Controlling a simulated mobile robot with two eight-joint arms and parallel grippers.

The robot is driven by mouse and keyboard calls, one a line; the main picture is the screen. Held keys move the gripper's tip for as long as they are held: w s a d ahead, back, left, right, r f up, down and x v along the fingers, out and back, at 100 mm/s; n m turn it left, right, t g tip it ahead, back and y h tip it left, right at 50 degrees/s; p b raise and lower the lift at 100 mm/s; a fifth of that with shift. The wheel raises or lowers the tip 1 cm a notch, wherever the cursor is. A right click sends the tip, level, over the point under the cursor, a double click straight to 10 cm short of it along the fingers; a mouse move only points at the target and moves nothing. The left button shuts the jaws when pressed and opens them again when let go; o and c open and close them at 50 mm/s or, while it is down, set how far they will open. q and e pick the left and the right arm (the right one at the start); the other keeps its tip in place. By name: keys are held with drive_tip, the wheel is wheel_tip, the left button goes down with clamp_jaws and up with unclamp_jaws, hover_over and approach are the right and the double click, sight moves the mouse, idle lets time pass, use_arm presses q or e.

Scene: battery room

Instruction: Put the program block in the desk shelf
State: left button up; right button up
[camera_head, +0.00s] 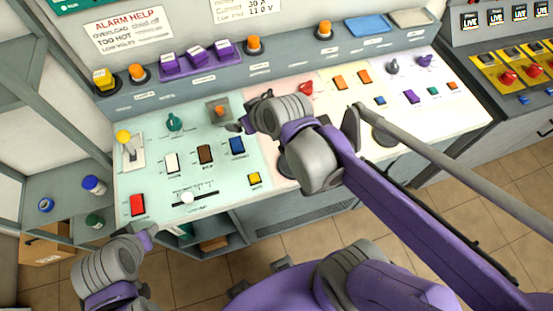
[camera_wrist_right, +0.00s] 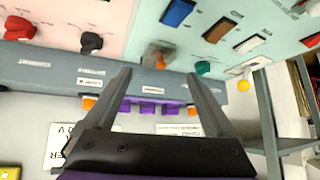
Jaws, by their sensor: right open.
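Several purple blocks sit in a row on the grey ledge behind the sloped console: a left one (camera_head: 170,64), a middle one (camera_head: 197,53) and a right one (camera_head: 225,48). Which is the program block I cannot tell. The row also shows between my fingers in the right wrist view (camera_wrist_right: 147,108). My right gripper (camera_wrist_right: 158,75) is open and empty, above the console; in the head view (camera_head: 242,124) it is near an orange knob, apart from the blocks. My left gripper (camera_head: 146,240) is low at the console's front left; its jaws are unclear. The desk shelf (camera_head: 218,236) is under the console, partly hidden.
The console (camera_head: 270,160) carries switches, knobs and levers, including a yellow-topped lever (camera_head: 124,137). Orange buttons flank the purple blocks. A side rack (camera_head: 65,190) at left holds small rolls and a bottle. Another panel (camera_head: 510,70) stands at right. Tiled floor shows in front.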

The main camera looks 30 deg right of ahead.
drive_tip(key=s+f, duration=0.2)
drive_tip(key=s, duration=0.2)
drive_tip(key=s+d+f+m+g+h, duration=0.1)
drive_tip(key=s+f, duration=0.1)
drive_tip(key=s, duration=0.2)
drive_tip(key=s+d+f+g, duration=0.1)
drive_tip(key=s+f, duration=0.1)
drive_tip(key=s, duration=0.2)
drive_tip(key=shift+d+f+h, duration=0.2)
drive_tip(key=shift+f+h, duration=0.1)
drive_tip(key=shift+f, duration=0.05)
